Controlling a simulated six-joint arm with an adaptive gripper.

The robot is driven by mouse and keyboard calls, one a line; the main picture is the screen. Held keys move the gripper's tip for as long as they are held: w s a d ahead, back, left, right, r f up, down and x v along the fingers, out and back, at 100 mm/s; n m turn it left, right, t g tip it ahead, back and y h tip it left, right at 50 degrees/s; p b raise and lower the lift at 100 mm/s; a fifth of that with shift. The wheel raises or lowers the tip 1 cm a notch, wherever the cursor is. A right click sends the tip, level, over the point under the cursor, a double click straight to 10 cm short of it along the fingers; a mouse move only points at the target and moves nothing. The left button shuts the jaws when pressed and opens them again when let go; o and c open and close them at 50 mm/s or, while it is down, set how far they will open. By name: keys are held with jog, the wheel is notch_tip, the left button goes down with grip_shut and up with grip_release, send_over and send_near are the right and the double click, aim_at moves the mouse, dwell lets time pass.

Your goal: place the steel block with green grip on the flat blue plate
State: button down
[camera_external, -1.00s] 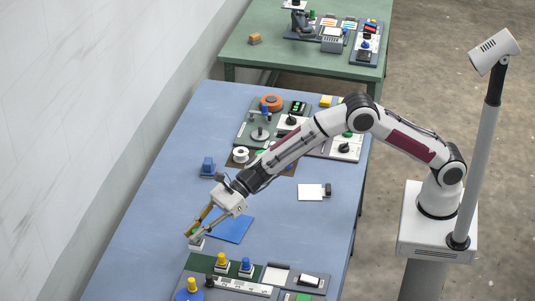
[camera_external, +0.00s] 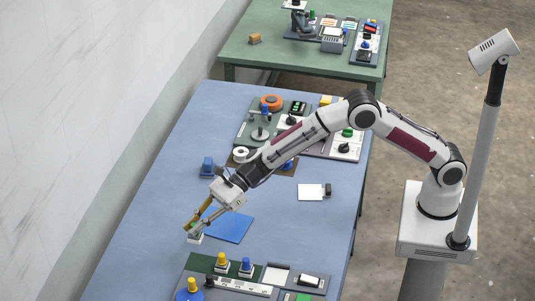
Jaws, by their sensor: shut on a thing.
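The flat blue plate (camera_external: 232,226) lies on the blue table, and its visible top is bare. My gripper (camera_external: 193,231) reaches down just left of the plate. It is shut on the steel block with green grip (camera_external: 196,239), a small pale block below the fingertips. The fingers hide most of the green grip. The block is beside the plate's left edge, not over it. I cannot tell whether its underside touches the table.
A panel with yellow and blue knobs (camera_external: 222,260) stands in front of the plate. A blue block-like object (camera_external: 207,166) stands behind it. A white card (camera_external: 312,192) lies to the right. The table left of my gripper is clear.

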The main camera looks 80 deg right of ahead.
jog(key=w+d+r, duration=0.1)
jog(key=w+d, duration=0.1)
jog(key=d, duration=0.3)
send_over(222, 223)
jog(key=shift+f, duration=0.1)
jog(key=shift+f, duration=0.15)
jog(key=shift+f, duration=3)
jog(key=shift+f, duration=1.85)
